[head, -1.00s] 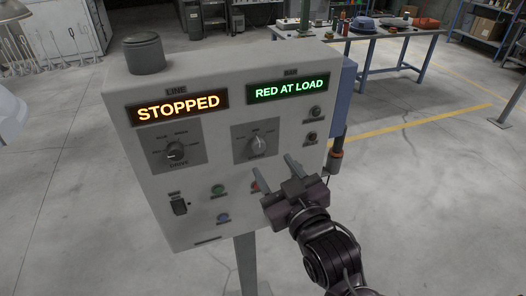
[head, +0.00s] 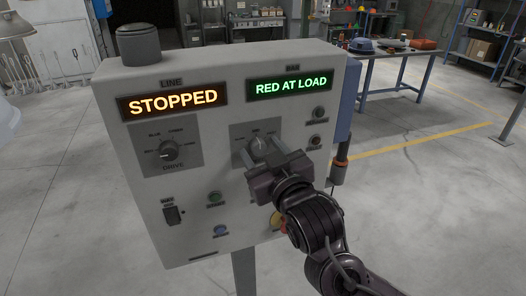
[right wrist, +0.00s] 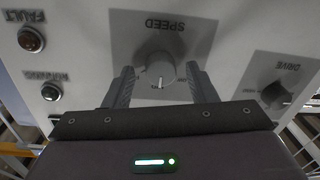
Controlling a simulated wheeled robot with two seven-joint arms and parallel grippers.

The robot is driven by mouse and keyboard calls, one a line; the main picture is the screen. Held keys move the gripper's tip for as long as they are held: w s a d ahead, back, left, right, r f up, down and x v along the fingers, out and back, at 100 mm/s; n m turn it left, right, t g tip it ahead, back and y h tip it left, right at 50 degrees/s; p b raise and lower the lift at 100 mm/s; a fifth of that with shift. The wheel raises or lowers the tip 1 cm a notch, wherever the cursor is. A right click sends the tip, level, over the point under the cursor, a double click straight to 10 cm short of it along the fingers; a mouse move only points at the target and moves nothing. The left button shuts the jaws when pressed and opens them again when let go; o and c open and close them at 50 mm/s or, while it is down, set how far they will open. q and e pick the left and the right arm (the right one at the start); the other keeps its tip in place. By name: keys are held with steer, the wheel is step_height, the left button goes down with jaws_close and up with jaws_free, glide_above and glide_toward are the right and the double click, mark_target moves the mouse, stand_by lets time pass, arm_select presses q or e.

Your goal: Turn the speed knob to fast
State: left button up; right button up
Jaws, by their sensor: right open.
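The speed knob (head: 259,144) is a grey dial on a dark square plate at the right of the panel. In the right wrist view, which is upside down, the knob (right wrist: 160,71) sits under the label SPEED, its white mark pointing toward the picture's bottom. My right gripper (head: 272,157) is in front of the knob and hides the lower part of its plate. In the wrist view its open fingers (right wrist: 160,80) stand on either side of the knob, with gaps visible. The fast marking is not readable. My left gripper is out of view.
The drive knob (head: 167,152) is on the panel's left. Green (head: 214,198) and blue (head: 221,231) buttons and a switch (head: 173,214) are below. Displays read STOPPED (head: 173,101) and RED AT LOAD (head: 291,84). A blue table (head: 405,53) stands behind, right.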

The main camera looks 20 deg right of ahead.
steer(key=c, duration=1)
steer(key=shift+o, duration=0.2)
steer(key=shift+m, duration=1.5)
steer(key=m, duration=0.2)
steer(key=shift+m, duration=0.4)
steer(key=m, duration=0.3)
steer(key=shift+f+b, duration=0.1)
steer(key=shift+b, duration=0.2)
steer(key=shift+m+t+h+b, duration=0.3)
steer(key=shift+m+b, duration=0.05)
steer(key=shift+m, duration=1.35)
